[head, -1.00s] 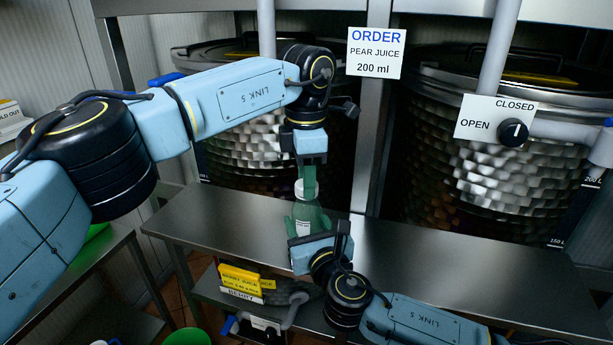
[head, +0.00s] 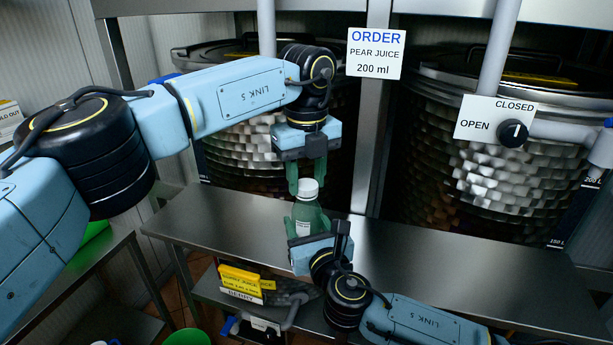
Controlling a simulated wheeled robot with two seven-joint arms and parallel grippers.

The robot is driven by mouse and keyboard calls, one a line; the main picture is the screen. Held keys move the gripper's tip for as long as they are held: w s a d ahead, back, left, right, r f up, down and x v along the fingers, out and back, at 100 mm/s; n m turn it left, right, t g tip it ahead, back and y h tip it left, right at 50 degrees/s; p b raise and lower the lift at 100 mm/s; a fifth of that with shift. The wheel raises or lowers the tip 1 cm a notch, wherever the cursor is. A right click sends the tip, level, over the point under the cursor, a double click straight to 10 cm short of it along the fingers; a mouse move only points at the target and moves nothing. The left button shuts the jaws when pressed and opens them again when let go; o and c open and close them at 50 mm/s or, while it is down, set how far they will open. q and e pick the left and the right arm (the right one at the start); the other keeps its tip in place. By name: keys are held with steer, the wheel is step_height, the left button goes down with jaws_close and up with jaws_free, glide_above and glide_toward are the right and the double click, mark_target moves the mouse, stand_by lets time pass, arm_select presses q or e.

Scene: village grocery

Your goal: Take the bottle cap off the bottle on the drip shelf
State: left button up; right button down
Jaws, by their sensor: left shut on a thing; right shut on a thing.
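A translucent green bottle (head: 308,217) with a white label stands upright at the drip shelf (head: 405,262). Its white bottle cap (head: 308,187) sits at the top of the neck; I see no clear gap between them. My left gripper (head: 307,184) comes down from above and is shut on the cap, one green finger on each side. My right gripper (head: 308,226) is shut on the bottle's body from the front. Its palm hides the bottle's lower part and base.
Two dimpled steel tanks (head: 465,160) stand behind the shelf. An order sign (head: 376,53) reads pear juice, 200 ml. A valve knob (head: 513,133) is at the right. Yellow labels (head: 240,278) lie below; the shelf's right side is clear.

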mark_target(307, 184)
arm_select(q)
steer(key=n, duration=0.3)
steer(key=shift+n, duration=0.4)
steer(key=n, duration=0.5)
steer(key=shift+d+r, duration=0.1)
steer(key=shift+r, duration=0.1)
steer(key=shift+r, duration=0.95)
steer(key=shift+r, duration=2)
arm_select(e)
steer(key=shift+c, duration=2.4)
jaws_free()
